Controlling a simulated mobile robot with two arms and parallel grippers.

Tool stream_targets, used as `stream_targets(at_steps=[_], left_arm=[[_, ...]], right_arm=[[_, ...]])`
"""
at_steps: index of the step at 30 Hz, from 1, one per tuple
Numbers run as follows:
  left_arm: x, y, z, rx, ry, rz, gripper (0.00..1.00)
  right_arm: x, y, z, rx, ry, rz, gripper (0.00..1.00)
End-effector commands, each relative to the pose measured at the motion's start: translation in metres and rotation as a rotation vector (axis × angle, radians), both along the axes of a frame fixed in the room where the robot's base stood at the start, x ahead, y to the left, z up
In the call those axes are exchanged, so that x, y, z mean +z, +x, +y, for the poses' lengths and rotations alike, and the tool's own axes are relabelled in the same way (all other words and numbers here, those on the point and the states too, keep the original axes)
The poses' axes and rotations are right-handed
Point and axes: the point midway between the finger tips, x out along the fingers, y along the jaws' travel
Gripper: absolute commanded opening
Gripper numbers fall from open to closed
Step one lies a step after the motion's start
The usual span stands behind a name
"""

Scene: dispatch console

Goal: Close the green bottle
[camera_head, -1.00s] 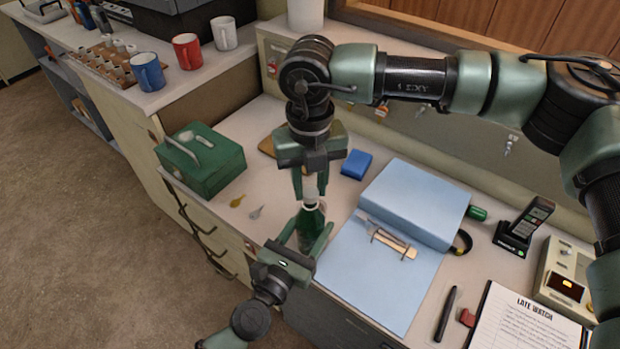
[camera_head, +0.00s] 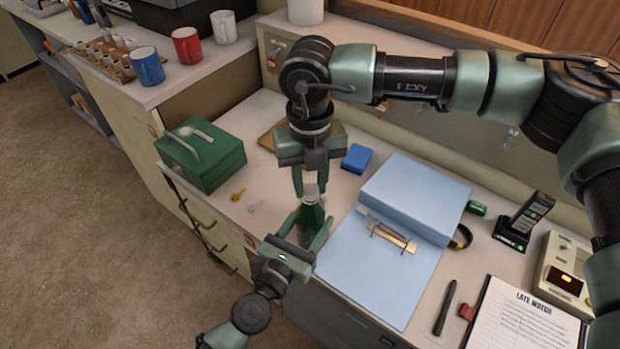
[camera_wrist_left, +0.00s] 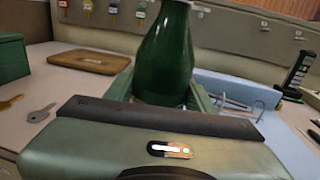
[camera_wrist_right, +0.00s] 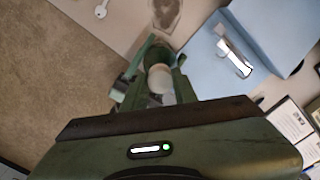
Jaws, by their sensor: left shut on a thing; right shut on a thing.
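The green bottle (camera_head: 311,222) stands upright near the front edge of the counter. My left gripper (camera_head: 312,231) is shut around its body; the left wrist view also shows the bottle (camera_wrist_left: 166,58), its top cut off by the frame. A pale cap (camera_head: 310,190) is at the bottle's mouth, in line with the neck. My right gripper (camera_head: 310,186) points straight down from above and is shut on the cap. In the right wrist view the whitish cap (camera_wrist_right: 160,80) shows between the fingers. Whether it is seated or threaded I cannot tell.
Two keys (camera_head: 238,195) and a green cash box (camera_head: 205,165) are to the left. A blue block (camera_head: 356,158) lies behind. A cordless phone (camera_head: 525,220) and clipboard (camera_head: 525,315) are farther right.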

Motion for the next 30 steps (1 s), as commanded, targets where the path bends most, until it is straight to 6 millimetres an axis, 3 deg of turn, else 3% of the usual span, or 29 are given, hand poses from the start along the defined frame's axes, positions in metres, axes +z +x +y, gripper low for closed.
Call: stream_targets(at_steps=[8, 24, 30], left_arm=[[-0.0005, -0.0001, 0.0000, 0.000, 0.000, 0.001, 0.00], [-0.0005, -0.0001, 0.0000, 0.000, 0.000, 0.001, 0.00], [-0.0006, -0.0002, 0.0000, 0.000, 0.000, 0.001, 0.00]], right_arm=[[-0.0021, 0.0000, -0.0001, -0.085, 0.000, -0.001, 0.00], [-0.0025, -0.0008, -0.0022, -1.371, 0.001, -0.001, 0.00], [-0.0026, -0.0016, -0.0024, -1.658, -0.001, 0.000, 0.00]])
